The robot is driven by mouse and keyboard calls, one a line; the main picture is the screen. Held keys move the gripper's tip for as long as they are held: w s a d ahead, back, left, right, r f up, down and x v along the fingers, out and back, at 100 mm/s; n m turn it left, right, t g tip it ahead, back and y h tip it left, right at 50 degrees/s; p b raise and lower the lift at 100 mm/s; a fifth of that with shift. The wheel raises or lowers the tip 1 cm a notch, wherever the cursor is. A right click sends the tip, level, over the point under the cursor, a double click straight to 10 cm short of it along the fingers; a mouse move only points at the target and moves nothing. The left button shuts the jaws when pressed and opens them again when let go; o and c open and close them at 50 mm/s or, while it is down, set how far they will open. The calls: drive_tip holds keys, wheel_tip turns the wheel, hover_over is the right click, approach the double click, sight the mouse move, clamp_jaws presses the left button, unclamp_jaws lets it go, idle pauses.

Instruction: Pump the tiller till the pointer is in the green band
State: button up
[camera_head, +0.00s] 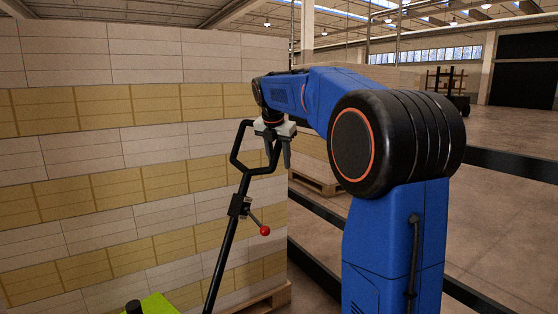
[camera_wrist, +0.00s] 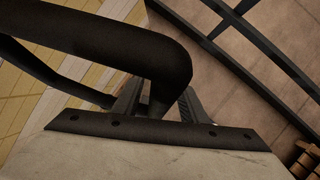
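The tiller (camera_head: 228,241) is a slanted black bar with an angular loop handle at its top, in front of the stacked reams. A small lever with a red ball (camera_head: 265,230) sticks out from a block partway up the bar. My gripper (camera_head: 278,160) is at the right side of the loop, pointing down. In the wrist view the black tube of the loop (camera_wrist: 120,42) bends down between my two fingers (camera_wrist: 160,104), which appear closed against it. The pointer and the green band are not in view.
A lime-green body (camera_head: 158,304) with a black knob shows at the bottom edge. A tall wall of white and yellow reams (camera_head: 110,150) on a pallet stands close behind the tiller. Dark rails (camera_head: 335,215) run at the right, with open floor beyond.

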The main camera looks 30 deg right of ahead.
clamp_jaws()
drive_tip(key=s+a+r+h, duration=0.1)
drive_tip(key=s+a+r, duration=0.1)
drive_tip(key=a, duration=0.6)
drive_tip(key=s+a+r+t+h, duration=0.1)
drive_tip(key=s+a+r+h, duration=0.1)
drive_tip(key=a, duration=0.6)
drive_tip(key=s+a+r+h, duration=0.1)
drive_tip(key=s+a+r, duration=0.3)
drive_tip(key=a, duration=0.4)
drive_tip(key=shift+s+t, duration=0.4)
drive_tip(key=shift+s, duration=0.4)
unclamp_jaws()
drive_tip(key=v, duration=1.7)
drive_tip(key=shift+s+a, duration=0.15)
drive_tip(key=shift+a, duration=0.15)
